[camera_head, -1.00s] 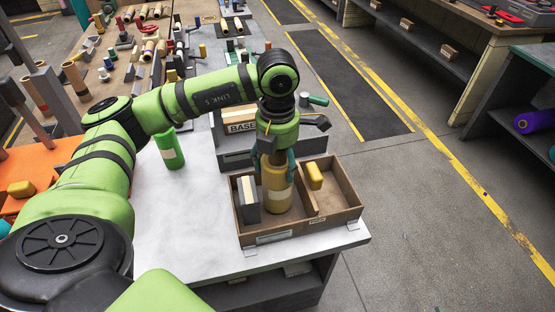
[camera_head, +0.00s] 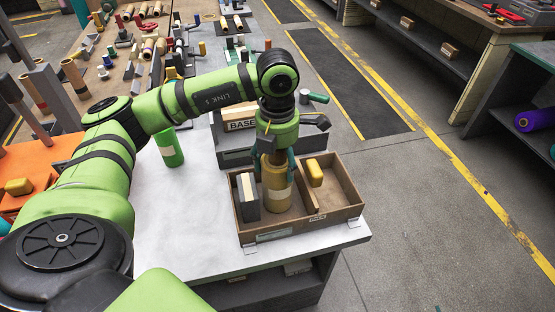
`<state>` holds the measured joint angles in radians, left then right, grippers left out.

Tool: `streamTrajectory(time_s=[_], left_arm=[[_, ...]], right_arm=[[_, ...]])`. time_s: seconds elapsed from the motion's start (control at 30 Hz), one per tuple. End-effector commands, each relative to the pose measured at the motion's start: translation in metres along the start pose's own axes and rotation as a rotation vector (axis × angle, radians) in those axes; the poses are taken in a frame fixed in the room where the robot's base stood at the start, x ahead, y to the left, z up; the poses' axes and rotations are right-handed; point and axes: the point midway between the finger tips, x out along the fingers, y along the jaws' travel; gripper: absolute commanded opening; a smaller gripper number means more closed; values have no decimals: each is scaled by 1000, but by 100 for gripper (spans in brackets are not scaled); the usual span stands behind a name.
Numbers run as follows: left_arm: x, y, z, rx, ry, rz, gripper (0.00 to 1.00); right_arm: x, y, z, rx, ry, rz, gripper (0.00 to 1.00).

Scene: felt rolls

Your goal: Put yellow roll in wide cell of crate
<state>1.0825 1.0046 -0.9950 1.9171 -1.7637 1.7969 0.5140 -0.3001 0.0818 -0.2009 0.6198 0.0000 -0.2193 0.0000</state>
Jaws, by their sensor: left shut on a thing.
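The yellow roll (camera_head: 277,191) stands upright, with a pale band around it, inside the brown crate (camera_head: 283,236). It is in the crate's left cell, beside a grey block (camera_head: 248,197) and left of the divider (camera_head: 311,196). My left gripper (camera_head: 276,167) points down from above and is shut on the roll's upper part. Whether the roll's foot touches the crate floor is hard to tell. The left cell looks the wider one. My right gripper is not in view.
A yellow block (camera_head: 315,172) sits at the divider in the crate. The crate is at the right end of the pale table (camera_head: 195,225). A green roll (camera_head: 170,149) stands at the table's back left. A dark box labelled BASE (camera_head: 240,125) is behind the crate.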

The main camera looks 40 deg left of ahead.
Motion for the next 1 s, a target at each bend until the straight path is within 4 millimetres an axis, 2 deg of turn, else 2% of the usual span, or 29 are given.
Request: streamTrajectory(time_s=[0.1, 0.13, 0.2, 0.77, 0.87, 1.0], left_arm=[[2, 0, 0, 0, -2, 0, 26], [2, 0, 0, 0, -2, 0, 76], [1, 0, 0, 0, -2, 0, 99], [0, 0, 0, 0, 0, 0, 99], [-8, 0, 1, 0, -3, 0, 99], [-34, 0, 1, 2, -6, 1, 99]], right_arm=[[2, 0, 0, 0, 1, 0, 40], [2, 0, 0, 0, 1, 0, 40], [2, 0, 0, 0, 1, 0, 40], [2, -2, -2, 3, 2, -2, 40], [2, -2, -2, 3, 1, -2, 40], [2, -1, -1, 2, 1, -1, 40]])
